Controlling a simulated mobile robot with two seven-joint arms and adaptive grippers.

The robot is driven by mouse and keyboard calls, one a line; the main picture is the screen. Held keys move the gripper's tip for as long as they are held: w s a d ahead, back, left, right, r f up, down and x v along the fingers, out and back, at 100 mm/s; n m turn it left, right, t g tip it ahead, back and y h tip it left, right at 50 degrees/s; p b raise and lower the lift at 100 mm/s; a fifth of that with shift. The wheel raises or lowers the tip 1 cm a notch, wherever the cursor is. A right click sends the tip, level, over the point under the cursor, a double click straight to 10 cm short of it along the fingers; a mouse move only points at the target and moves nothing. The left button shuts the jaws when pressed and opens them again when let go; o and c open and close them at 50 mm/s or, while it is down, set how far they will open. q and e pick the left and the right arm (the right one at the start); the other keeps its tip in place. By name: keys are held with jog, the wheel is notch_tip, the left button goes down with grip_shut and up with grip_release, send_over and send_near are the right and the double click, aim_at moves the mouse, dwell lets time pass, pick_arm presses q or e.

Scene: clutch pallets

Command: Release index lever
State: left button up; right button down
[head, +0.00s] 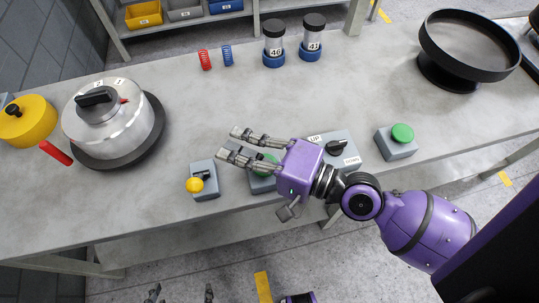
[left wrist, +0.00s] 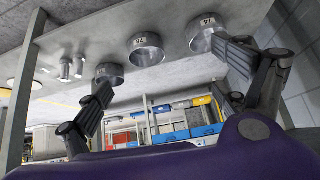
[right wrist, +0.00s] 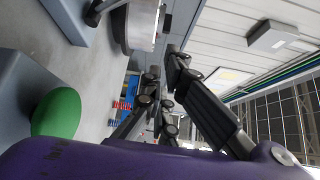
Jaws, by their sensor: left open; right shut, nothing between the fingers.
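A small grey box (head: 205,188) with a black lever and a yellow ball knob (head: 195,185) stands at the table's front edge; I take it to be the index lever. My right gripper (head: 230,143) is shut and empty above the table, up and right of that box. It reaches over a second grey box with a green button (head: 265,165), partly hidden beneath it. The right fingers also show in the right wrist view (right wrist: 164,66). My left gripper (head: 181,293) is low at the bottom of the head view, in front of the table. Its open, empty fingers show in the left wrist view (left wrist: 165,75).
An UP/DOWN switch box (head: 345,160) and another green button box (head: 397,142) are right. Springs, two labelled jars (head: 273,45) and a black dish (head: 468,48) stand behind.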

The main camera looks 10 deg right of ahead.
jog(key=s+d+b, duration=0.1)
jog(key=s+f+b, duration=0.1)
jog(key=s+d+b, duration=0.1)
jog(key=shift+s+d+f, duration=0.25)
jog(key=shift+s+d, duration=0.05)
jog(key=shift+d, duration=0.05)
jog(key=shift+s+d+f+b, duration=0.15)
jog(key=shift+d+b, duration=0.6)
jog(key=shift+b, duration=0.05)
jog(key=shift+s+d, duration=0.2)
jog(key=shift+s+d+b, duration=0.1)
jog(key=shift+s+b, duration=0.05)
jog(key=shift+b, duration=0.3)
pick_arm(q)
notch_tip(320, 180, down, 6)
jog(key=s, duration=0.1)
jog(key=shift+s+g, duration=0.25)
jog(key=shift+g, duration=0.05)
jog(key=shift+s+a+f, duration=0.1)
jog(key=shift+s+f, duration=0.1)
jog(key=shift+s, duration=0.3)
pick_arm(e)
jog(key=shift+r, duration=0.2)
pick_arm(q)
jog(key=shift+s, duration=0.1)
pick_arm(e)
jog(key=shift+d, duration=0.1)
